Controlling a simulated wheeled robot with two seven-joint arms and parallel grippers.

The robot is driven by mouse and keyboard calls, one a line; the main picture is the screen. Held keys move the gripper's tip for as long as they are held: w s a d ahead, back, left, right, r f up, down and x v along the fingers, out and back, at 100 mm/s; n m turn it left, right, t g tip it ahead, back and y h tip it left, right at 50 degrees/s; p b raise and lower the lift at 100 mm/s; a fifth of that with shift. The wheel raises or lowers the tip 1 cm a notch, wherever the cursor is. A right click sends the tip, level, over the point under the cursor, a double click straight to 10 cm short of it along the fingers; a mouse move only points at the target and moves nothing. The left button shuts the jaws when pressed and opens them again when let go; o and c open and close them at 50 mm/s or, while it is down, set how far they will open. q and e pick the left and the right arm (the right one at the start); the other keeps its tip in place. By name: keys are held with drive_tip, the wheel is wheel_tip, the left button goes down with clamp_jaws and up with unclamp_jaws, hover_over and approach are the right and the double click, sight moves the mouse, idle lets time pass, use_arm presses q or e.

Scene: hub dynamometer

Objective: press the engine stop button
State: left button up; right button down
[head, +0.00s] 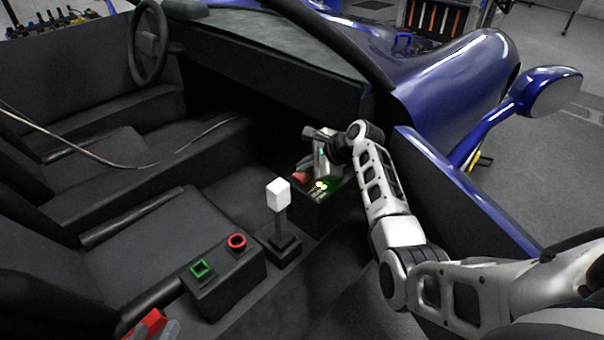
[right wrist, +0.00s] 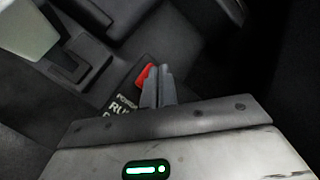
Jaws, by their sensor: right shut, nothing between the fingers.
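A black box (head: 322,205) near the footwell bears a red piece (head: 301,178) and a bright yellow-green light. My right gripper (head: 317,170) is over this box, its fingertips mostly hidden in the head view. In the right wrist view its grey fingers (right wrist: 158,85) are shut and empty, tips right beside the red piece (right wrist: 145,77); I cannot tell whether they touch it. A partly covered label there reads "POWER" and "RU". Another box (head: 228,282) carries a round red button (head: 237,241) and a square green button (head: 201,268). Which red one is the engine stop is unreadable.
A lever with a white knob (head: 278,193) stands between the two boxes; the knob also shows in the right wrist view (right wrist: 28,30). Black seats (head: 125,200) and a steering wheel (head: 150,42) lie left. The blue car door (head: 455,190) is beside my right arm.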

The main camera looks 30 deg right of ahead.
drive_tip(key=shift+f, duration=0.1)
idle(0.5)
drive_tip(key=shift+f, duration=0.55)
idle(0.4)
drive_tip(key=shift+r+p, duration=0.1)
drive_tip(key=shift+p, duration=0.25)
drive_tip(key=shift+r+p, duration=0.55)
drive_tip(key=shift+p, duration=0.35)
